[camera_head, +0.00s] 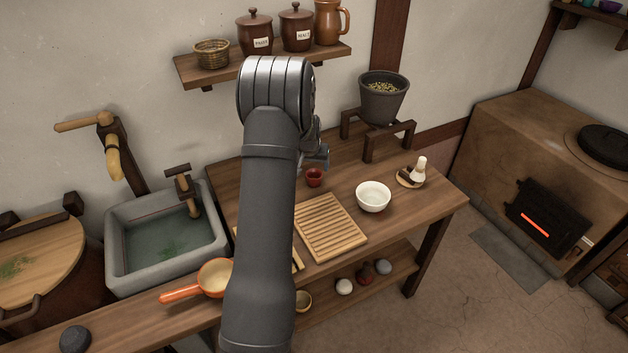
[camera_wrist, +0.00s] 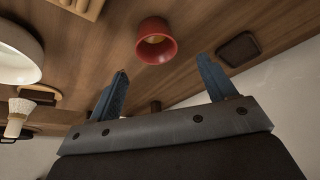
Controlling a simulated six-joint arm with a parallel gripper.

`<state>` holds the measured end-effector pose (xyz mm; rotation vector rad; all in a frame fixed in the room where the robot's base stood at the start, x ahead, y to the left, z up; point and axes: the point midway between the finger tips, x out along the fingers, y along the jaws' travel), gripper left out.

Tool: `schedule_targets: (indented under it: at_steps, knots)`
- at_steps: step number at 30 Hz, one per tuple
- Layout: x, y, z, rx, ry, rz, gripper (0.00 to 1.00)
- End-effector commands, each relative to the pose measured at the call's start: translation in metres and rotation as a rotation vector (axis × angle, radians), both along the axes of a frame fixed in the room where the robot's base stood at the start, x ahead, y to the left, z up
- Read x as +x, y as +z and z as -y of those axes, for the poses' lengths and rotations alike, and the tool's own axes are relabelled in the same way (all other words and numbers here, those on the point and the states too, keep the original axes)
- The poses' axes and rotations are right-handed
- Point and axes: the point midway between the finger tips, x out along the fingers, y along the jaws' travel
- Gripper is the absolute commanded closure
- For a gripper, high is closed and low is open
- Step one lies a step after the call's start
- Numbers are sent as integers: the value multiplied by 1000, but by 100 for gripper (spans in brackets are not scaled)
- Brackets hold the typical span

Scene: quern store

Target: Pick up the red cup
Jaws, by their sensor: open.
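The red cup (camera_head: 314,177) is small and stands upright on the wooden counter, behind the slatted board and left of the white bowl. In the wrist view the red cup (camera_wrist: 156,42) lies beyond the fingertips, roughly midway between them and apart from both. My gripper (camera_wrist: 160,78) has two blue fingers spread open with nothing between them. In the head view my gripper (camera_head: 318,157) shows only in part, just behind and above the cup; my arm hides the rest.
The slatted board (camera_head: 330,228) lies in front. A dark pot (camera_head: 384,98) sits on a wooden stand behind. A small dark square piece (camera_wrist: 239,49) lies near the cup in the wrist view.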

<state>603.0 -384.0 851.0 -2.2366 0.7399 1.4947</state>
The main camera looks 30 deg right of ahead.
Motion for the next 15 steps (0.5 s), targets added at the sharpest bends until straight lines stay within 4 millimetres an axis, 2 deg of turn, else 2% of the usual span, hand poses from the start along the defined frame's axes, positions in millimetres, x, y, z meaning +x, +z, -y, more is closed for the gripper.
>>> schedule_targets:
  at_steps: [3, 10, 15]
  knots:
    - [4, -13, 3, 1, 0, -1, 24]
    - [6, -26, 6, 1, 0, -1, 24]
    - [8, -52, 12, 0, 1, -2, 24]
